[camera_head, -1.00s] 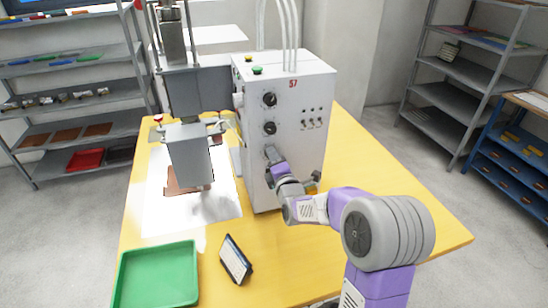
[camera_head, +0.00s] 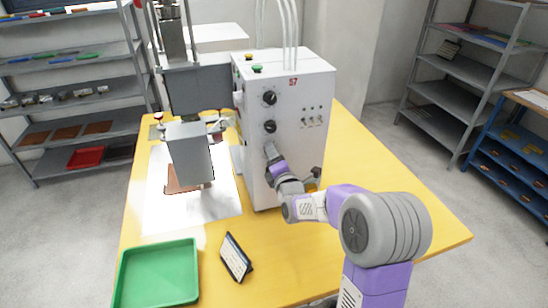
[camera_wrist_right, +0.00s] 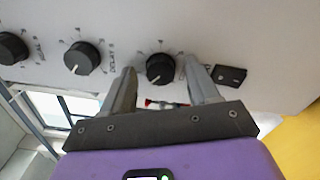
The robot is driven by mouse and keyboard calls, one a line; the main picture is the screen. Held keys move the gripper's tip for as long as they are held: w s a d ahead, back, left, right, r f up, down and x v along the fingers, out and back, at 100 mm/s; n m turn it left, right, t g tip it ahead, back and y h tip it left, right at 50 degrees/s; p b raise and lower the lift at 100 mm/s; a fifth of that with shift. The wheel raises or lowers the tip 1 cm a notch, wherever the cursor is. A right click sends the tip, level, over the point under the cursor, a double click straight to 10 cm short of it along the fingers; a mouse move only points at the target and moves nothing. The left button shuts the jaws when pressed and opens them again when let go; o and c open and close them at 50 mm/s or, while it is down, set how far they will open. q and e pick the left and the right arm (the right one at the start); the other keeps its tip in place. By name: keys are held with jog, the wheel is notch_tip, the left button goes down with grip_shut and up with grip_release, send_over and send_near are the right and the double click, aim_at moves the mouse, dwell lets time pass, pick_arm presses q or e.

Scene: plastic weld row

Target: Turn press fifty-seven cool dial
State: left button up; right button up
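The press cabinet (camera_head: 300,140) is a white box marked 57 in red, standing on the yellow table. Two black dials, an upper one (camera_head: 270,98) and a middle one (camera_head: 270,127), show on its front. My right gripper (camera_head: 270,149) is at the panel just below them and hides the lowest dial there. In the right wrist view that end dial (camera_wrist_right: 160,68) sits between the two open fingertips, its white pointer downward. I cannot tell whether the fingers touch it. My left gripper is not in view.
In the wrist view, another dial (camera_wrist_right: 82,58) is close beside one finger, and a black rocker switch (camera_wrist_right: 229,75) is beside the other. Small toggles (camera_head: 312,117) are on the cabinet. A green tray (camera_head: 157,272) and a tablet (camera_head: 236,257) are on the table's near side.

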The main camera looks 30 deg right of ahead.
jog(key=p+v, duration=0.1)
jog(key=v, duration=0.6)
jog(key=shift+s, duration=0.3)
dwell(0.4)
